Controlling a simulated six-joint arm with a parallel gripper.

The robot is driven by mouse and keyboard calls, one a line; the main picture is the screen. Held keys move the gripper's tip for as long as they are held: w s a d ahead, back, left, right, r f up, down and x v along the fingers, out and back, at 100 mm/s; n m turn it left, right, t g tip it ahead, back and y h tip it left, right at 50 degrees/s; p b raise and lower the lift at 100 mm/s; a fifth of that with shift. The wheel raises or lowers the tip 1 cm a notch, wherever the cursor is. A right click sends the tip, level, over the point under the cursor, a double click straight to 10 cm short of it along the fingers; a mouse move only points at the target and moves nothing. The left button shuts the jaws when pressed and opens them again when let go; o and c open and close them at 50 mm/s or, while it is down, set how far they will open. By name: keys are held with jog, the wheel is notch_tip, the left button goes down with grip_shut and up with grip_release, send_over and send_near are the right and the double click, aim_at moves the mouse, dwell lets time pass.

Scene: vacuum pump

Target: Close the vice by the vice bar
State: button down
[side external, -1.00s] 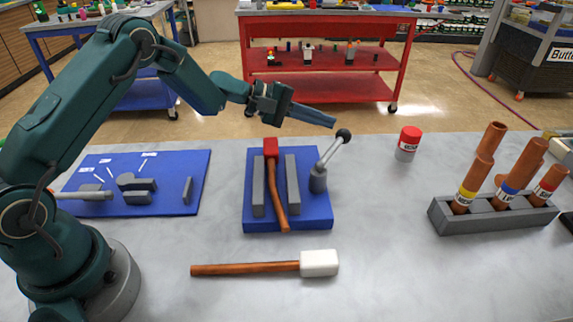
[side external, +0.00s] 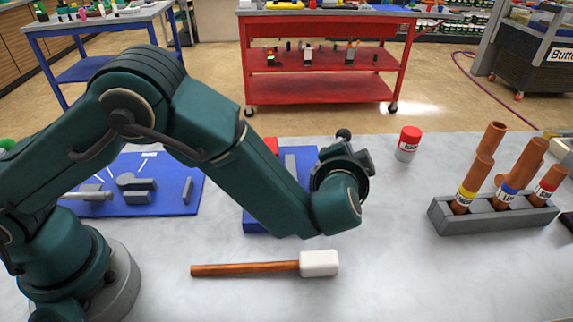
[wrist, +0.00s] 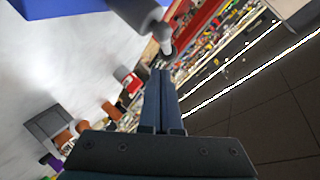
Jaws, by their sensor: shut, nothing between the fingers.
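The vice bar (wrist: 146,18) is a grey lever with a dark round knob at its end, at the top centre of the wrist view. In the side view only its black knob (side external: 343,134) shows above my wrist. The vice's blue base (side external: 250,222) is mostly hidden behind my arm; a blue part (wrist: 60,8) shows at the top left of the wrist view. My gripper (wrist: 163,74) is shut and empty, its fingertips close to the knob. I cannot tell if they touch. In the side view my wrist hides the fingers.
A red-capped can (side external: 409,143) stands right of the vice. A grey rack (side external: 490,218) with copper-coloured tubes stands further right. A white-headed mallet (side external: 318,263) lies in front. A blue mat (side external: 170,170) with grey parts lies left. The table between can and mallet is clear.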

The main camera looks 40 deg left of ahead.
jog(key=s+d+m+t, duration=0.3)
jog(key=s+d+m, duration=0.2)
jog(key=s+m, duration=0.1)
jog(key=x, duration=0.3)
jog(key=a+x, duration=0.1)
jog(key=x, duration=0.7)
jog(key=shift+s+a+f, duration=0.2)
jog(key=shift+a, duration=0.15)
jog(key=shift+w+a+f, duration=0.15)
jog(key=shift+w+a, duration=0.2)
jog(key=shift+a, duration=0.35)
